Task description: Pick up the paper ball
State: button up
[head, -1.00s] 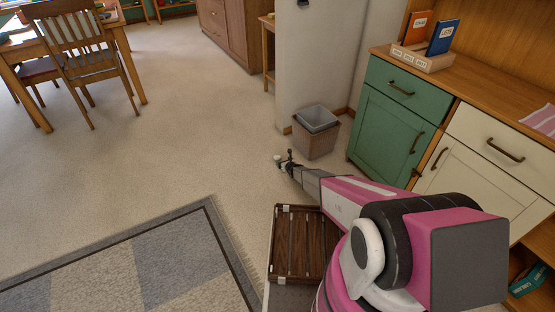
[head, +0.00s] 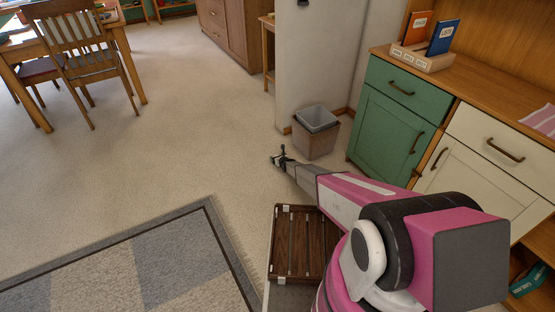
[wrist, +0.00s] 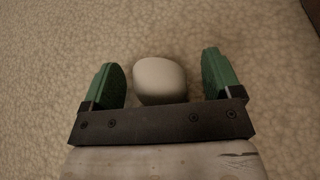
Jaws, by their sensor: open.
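The paper ball (wrist: 160,80) is a smooth, pale, rounded lump on the carpet in the wrist view. It lies between the two green fingers of my gripper (wrist: 161,63), with a gap on each side. The fingers are open and I see no contact with the ball. In the head view my gripper (head: 281,155) is low over the floor, left of the waste bin. The ball cannot be made out in the head view, where my gripper seems to cover it.
A wicker waste bin (head: 316,138) with a grey liner stands beside the pillar (head: 308,65). A green cabinet (head: 391,115) is to the right. A patterned rug (head: 140,265) lies at lower left. The carpet left of my gripper is clear.

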jog(key=c, duration=1)
